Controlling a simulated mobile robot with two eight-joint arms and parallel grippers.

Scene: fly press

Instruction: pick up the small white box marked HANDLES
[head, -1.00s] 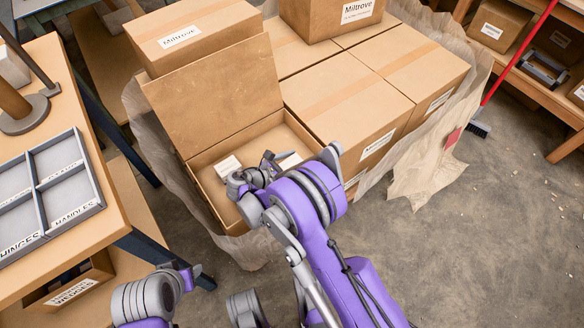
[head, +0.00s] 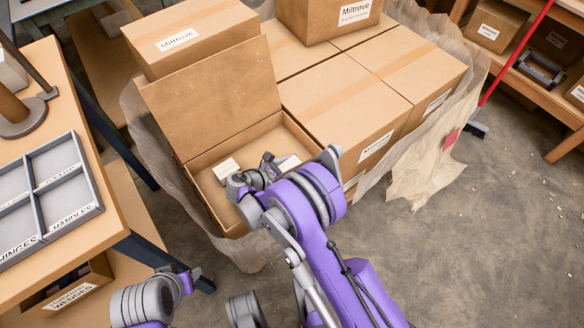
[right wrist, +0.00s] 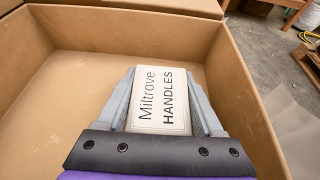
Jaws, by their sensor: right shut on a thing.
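The small white box marked HANDLES (right wrist: 160,102) lies between the two grey fingers of my right gripper (right wrist: 160,74), its label facing the wrist camera. The fingers are shut on its two sides. In the head view this white box (head: 288,162) shows just right of my right gripper (head: 270,162), inside the open brown carton (head: 212,200). The wrist view does not make clear whether it touches the carton floor. My left gripper (head: 188,276) is at the lower left, apart from the carton; its jaws cannot be made out.
Another small white box (head: 227,169) lies in the carton's left part. The carton's raised flap (head: 213,100) stands behind. Closed Miltrove cartons (head: 342,100) adjoin at the right. A bench (head: 105,225) with a grey divided tray (head: 66,192) is at left. Floor is open at right.

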